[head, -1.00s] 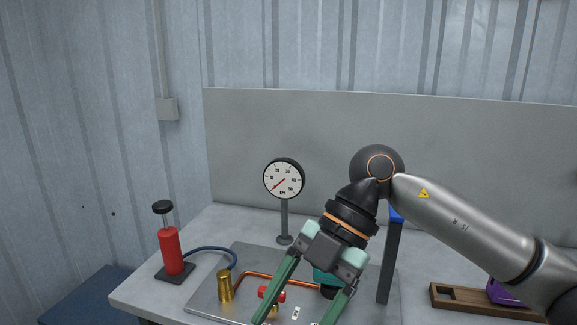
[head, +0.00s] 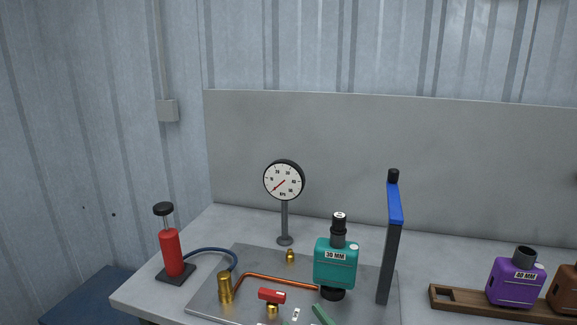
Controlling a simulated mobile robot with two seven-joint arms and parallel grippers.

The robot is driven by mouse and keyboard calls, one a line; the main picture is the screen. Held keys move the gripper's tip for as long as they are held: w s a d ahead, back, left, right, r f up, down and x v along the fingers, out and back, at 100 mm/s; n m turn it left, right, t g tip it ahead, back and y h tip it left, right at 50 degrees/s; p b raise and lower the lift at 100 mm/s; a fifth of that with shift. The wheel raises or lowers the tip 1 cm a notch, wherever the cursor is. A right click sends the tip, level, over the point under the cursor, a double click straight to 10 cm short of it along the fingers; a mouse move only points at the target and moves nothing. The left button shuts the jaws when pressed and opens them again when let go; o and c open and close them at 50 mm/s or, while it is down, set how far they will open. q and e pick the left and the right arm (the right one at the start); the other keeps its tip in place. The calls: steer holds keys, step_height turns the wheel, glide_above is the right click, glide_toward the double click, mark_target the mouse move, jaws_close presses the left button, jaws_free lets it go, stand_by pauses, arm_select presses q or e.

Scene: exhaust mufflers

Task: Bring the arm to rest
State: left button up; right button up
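My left gripper is not in view. A teal muffler (head: 335,265) labelled 30 MM stands upright on a black base on the plate, with a black fitting on top. It is clear of any gripper.
The grey plate (head: 207,306) carries copper pipe, brass fittings, a red-handled valve (head: 271,295) and a blue-topped dark post (head: 390,250). A dial gauge (head: 284,180) stands behind. A red pump (head: 170,252) is left. A wooden rack (head: 462,304) holds purple and brown mufflers at right.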

steer(key=s+d+f+m+g+h, duration=0.2)
steer(key=s+d+f+h, duration=0.15)
steer(key=f, duration=0.55)
steer(key=s+d+f+m+g+h, duration=0.1)
steer(key=s+d+f+m+h, duration=0.15)
steer(key=d+f+h, duration=0.45)
steer(key=s+d+f+g, duration=0.2)
steer(key=s+f+g, duration=0.3)
steer(key=s+f, duration=0.8)
steer(key=shift+s+d+f+g, duration=0.15)
steer(key=shift+d+f+g, duration=0.15)
steer(key=shift+d, duration=0.1)
